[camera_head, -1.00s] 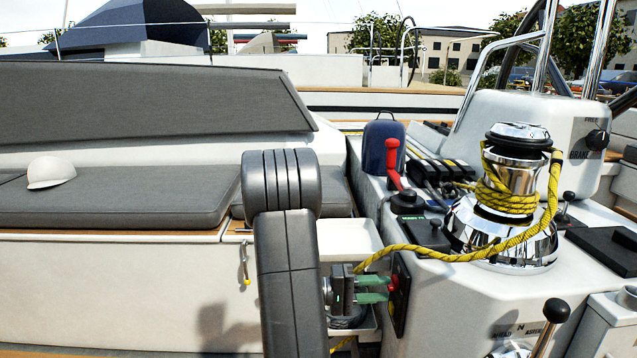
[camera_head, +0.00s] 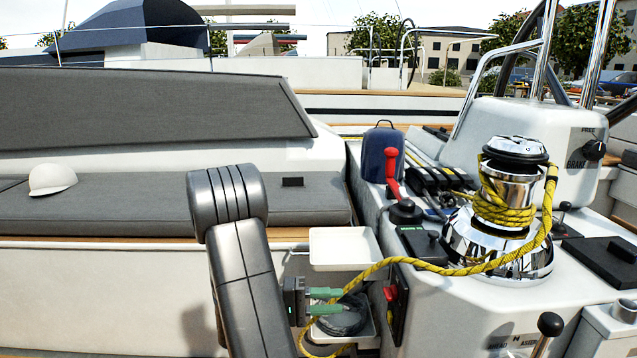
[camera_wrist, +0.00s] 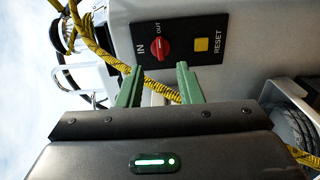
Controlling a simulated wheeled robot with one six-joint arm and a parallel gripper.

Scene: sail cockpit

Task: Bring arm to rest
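My gripper (camera_head: 326,301), with two green fingers, is at the lower middle of the head view, left of the console side. It is open and empty. In the wrist view its fingers (camera_wrist: 158,84) stand apart with a clear gap between them. They point toward a black panel (camera_wrist: 180,42) with a red knob (camera_wrist: 159,48) and a yellow RESET button (camera_wrist: 201,45). The red knob also shows in the head view (camera_head: 390,293), to the right of the fingers and apart from them. The knob lies near the IN and OUT labels.
A yellow rope (camera_head: 415,262) runs from the chrome winch (camera_head: 498,235) down past the panel, close to my gripper. White shelves (camera_head: 343,249) sit beside the console. A red-handled lever (camera_head: 392,170) stands on the console top. A white cap (camera_head: 51,179) lies on the grey bench seat.

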